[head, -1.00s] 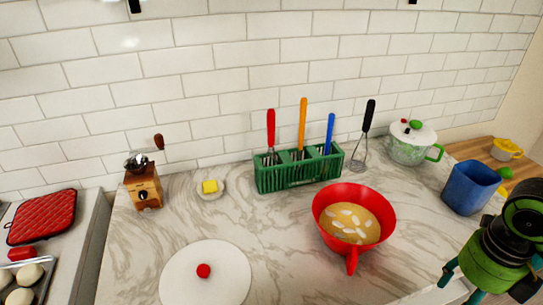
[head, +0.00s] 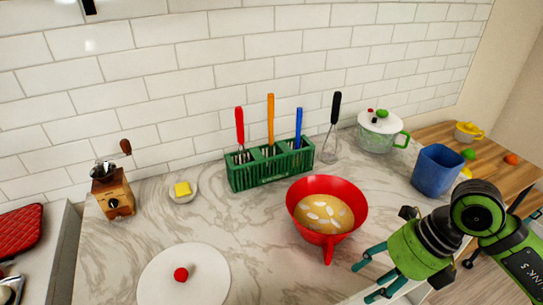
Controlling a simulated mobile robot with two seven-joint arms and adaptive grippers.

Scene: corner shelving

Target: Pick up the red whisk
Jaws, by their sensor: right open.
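The red whisk (head: 239,128) stands upright in the left part of a green rack (head: 256,178) against the tiled wall. Its wire end is partly hidden by the rack. An orange-handled whisk (head: 271,118) and a blue-handled one (head: 298,125) stand to its right in the same rack. My right gripper (head: 364,279) is at the lower right, open and empty, with its teal fingers apart. It is in front of and to the right of the rack, near the red bowl. My left gripper is not in view.
A red bowl (head: 297,206) with batter stands between the rack and my right gripper. A black-handled whisk (head: 334,120), a lidded pot (head: 380,130) and a blue container (head: 436,171) are right. A grinder (head: 113,195), butter dish (head: 183,190) and white lid (head: 160,268) are left.

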